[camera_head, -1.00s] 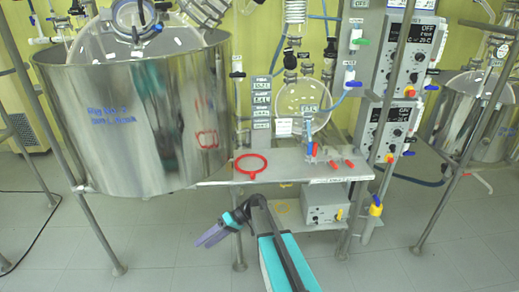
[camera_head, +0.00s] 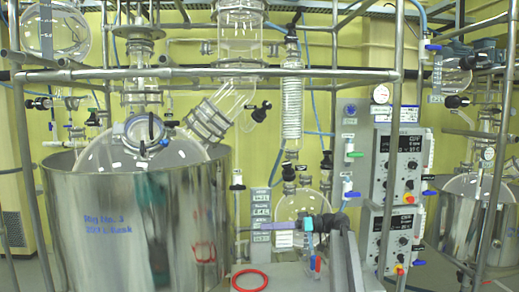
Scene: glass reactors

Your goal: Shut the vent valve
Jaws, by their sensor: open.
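No valve carries a label I can read as vent, so I cannot tell which one is the vent valve. A valve with a green handle (camera_head: 354,155) and one with a blue handle (camera_head: 352,194) sit on the panel right of centre. A black-handled valve (camera_head: 261,112) is on the glassware above the steel vessel. Another blue-handled valve (camera_head: 433,47) is at the upper right. My gripper (camera_head: 256,226) has lavender fingers pointing left, in front of the small round flask (camera_head: 300,203). It is open, holds nothing visible, and is below and left of the green-handled valve.
A large steel vessel (camera_head: 125,225) fills the left. Grey control boxes (camera_head: 402,165) stand at right beside metal frame posts. A red ring (camera_head: 250,279) lies on the bench below my gripper. A coiled glass condenser (camera_head: 292,105) hangs at centre.

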